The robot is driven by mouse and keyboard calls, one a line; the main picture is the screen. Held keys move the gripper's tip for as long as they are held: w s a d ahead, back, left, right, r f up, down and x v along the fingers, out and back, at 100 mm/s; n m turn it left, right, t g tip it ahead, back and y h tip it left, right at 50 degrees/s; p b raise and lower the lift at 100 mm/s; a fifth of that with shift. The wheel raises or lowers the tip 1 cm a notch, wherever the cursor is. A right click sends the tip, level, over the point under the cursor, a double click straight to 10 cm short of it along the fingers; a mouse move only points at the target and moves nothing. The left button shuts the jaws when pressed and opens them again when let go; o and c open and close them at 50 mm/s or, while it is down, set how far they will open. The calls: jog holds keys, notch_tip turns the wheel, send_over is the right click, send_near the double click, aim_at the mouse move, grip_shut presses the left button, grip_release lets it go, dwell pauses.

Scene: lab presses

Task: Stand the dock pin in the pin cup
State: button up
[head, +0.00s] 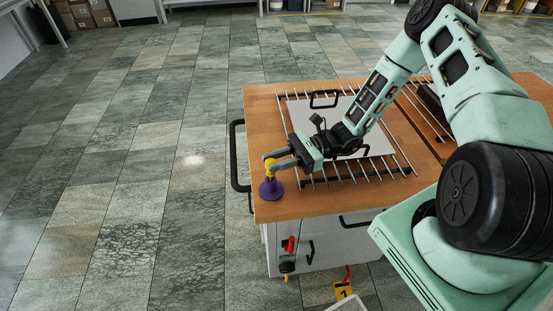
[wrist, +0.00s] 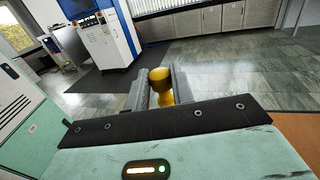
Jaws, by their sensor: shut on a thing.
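The yellow dock pin (head: 269,168) is held upright between the fingers of my gripper (head: 274,160) at the table's near left corner. The wrist view also shows the pin (wrist: 160,76), with a finger on each side of it. The purple pin cup (head: 271,190) stands on the wooden top directly below the pin. The pin's lower end meets the cup's top in the picture; I cannot tell how deep it sits. The cup is not visible in the wrist view.
A rack of metal rods (head: 350,178) with a grey plate (head: 302,117) lies on the wooden table (head: 262,105) beside my gripper. A black handle (head: 237,155) juts from the table's left side. Red and black hardware (head: 289,246) hangs at the front. The floor at left is clear.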

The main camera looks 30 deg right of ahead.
jog(key=shift+f+b, duration=0.5)
jog(key=shift+f, duration=0.3)
jog(key=shift+s+f+b, duration=0.2)
jog(key=shift+f+b, duration=0.15)
jog(key=shift+f, duration=0.15)
jog(key=o, duration=1.1)
jog(key=shift+f, duration=0.1)
jog(key=shift+c, duration=0.2)
jog(key=d+b, duration=0.1)
jog(key=d, duration=0.4)
jog(key=d+b, duration=0.2)
jog(key=d, duration=0.4)
jog(key=d+b, duration=0.1)
jog(key=d, duration=0.4)
jog(key=shift+s+d+r, duration=0.25)
jog(key=shift+d+r, duration=0.05)
jog(key=shift+r, duration=0.05)
jog(key=shift+d+r, duration=0.25)
jog(key=shift+d, duration=0.2)
